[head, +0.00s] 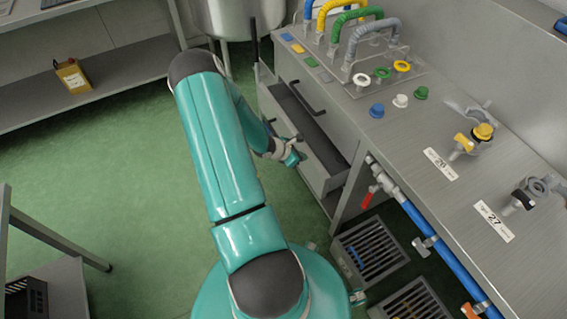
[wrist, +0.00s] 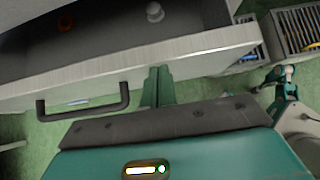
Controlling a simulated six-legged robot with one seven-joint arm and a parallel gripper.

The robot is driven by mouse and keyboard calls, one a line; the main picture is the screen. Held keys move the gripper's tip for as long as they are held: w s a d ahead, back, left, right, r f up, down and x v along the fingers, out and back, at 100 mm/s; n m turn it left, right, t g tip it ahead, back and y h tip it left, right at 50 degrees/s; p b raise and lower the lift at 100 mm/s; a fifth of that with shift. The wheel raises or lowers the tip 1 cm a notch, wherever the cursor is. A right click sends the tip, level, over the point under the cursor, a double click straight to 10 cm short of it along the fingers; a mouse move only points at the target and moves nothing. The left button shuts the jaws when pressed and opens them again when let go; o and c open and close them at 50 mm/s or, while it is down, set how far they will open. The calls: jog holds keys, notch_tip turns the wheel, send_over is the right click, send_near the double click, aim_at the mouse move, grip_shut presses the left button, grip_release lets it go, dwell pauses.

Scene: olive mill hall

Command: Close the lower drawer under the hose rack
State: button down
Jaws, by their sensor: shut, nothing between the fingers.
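The lower drawer (head: 325,172) under the hose rack (head: 365,68) stands pulled out, with its dark inside showing from above. In the wrist view its pale front panel (wrist: 215,48) crosses the picture, with a dark bar handle (wrist: 84,103) at left. My gripper (head: 299,157) is at the drawer front in the head view. In the wrist view its shut, empty fingers (wrist: 158,72) point at the front panel, right of the handle. They reach its edge, but I cannot tell if they touch.
An upper drawer with a dark handle (head: 309,98) sits above, apparently closed. Slatted crates (head: 370,250) stand on the floor to the right. A red-handled valve (head: 368,196) and blue pipe (head: 430,232) run along the bench. Green floor (head: 130,190) at left is open.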

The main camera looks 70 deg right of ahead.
jog(key=s+d, duration=0.8)
jog(key=shift+s+d+r, duration=0.15)
jog(key=shift+s, duration=0.15)
jog(key=w+a+r, duration=0.6)
jog(key=w+a, duration=0.2)
jog(key=w, duration=0.1)
jog(key=shift+a+r, duration=0.15)
jog(key=shift+r, duration=0.15)
